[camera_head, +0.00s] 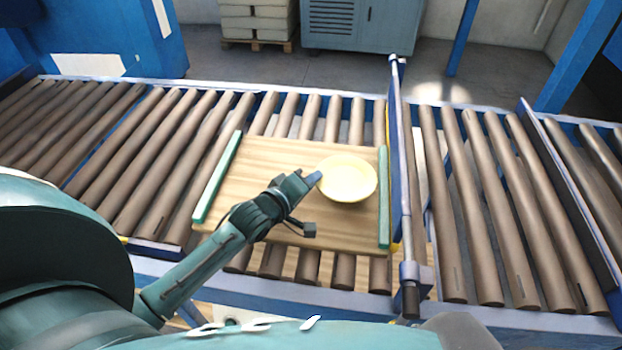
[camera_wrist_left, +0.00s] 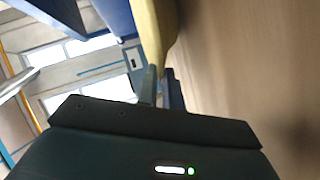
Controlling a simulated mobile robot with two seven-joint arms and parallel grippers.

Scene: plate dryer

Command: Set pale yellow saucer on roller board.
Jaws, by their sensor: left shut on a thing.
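The pale yellow saucer (camera_head: 348,180) is over the right part of the wooden roller board (camera_head: 262,165) in the head view. My left gripper (camera_head: 316,178) reaches in from the lower left and is shut on the saucer's left rim. In the left wrist view the saucer (camera_wrist_left: 152,30) stands out beyond the fingertips (camera_wrist_left: 160,78), next to the board's wood surface (camera_wrist_left: 240,60). I cannot tell whether the saucer's underside touches the board. My right gripper is not in view.
The board has green strips along its left (camera_head: 217,178) and right (camera_head: 383,195) edges and lies on brown rollers (camera_head: 130,150). A blue upright barrier (camera_head: 400,150) stands just right of it. The board's left part is bare.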

